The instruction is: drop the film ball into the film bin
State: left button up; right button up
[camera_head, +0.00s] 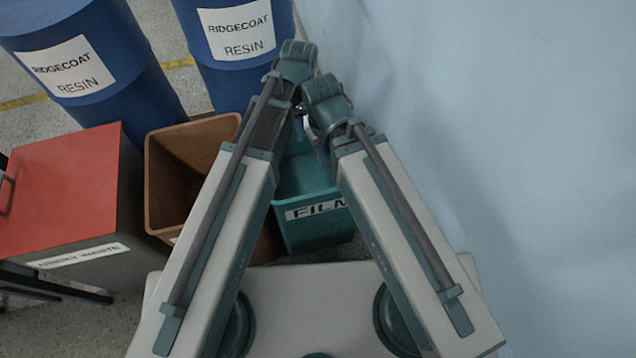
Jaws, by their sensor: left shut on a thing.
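The film bin (316,234) is an open teal box with a white FILM label, partly covered by my two forearms. My left arm comes in from the left, and its gripper (301,118) is mostly hidden by the wrists, over the far part of the bin. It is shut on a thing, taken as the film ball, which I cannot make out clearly. A small pale patch shows between the wrists. My right arm's wrist is close beside the left one, over the bin's far right side. Its fingers are hidden.
A brown open bin (160,190) stands left of the film bin. A grey box with a red lid (65,185) is further left. Two blue resin drums (95,65) stand behind. A pale blue wall-like surface (530,150) fills the right side.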

pick_arm(q)
notch_tip(320, 180, down, 5)
jog(key=b, duration=0.4)
jog(key=shift+r, duration=0.2)
jog(key=o, duration=1.3)
notch_tip(320, 180, up, 14)
jog(key=p, duration=1.4)
jog(key=shift+f, duration=0.1)
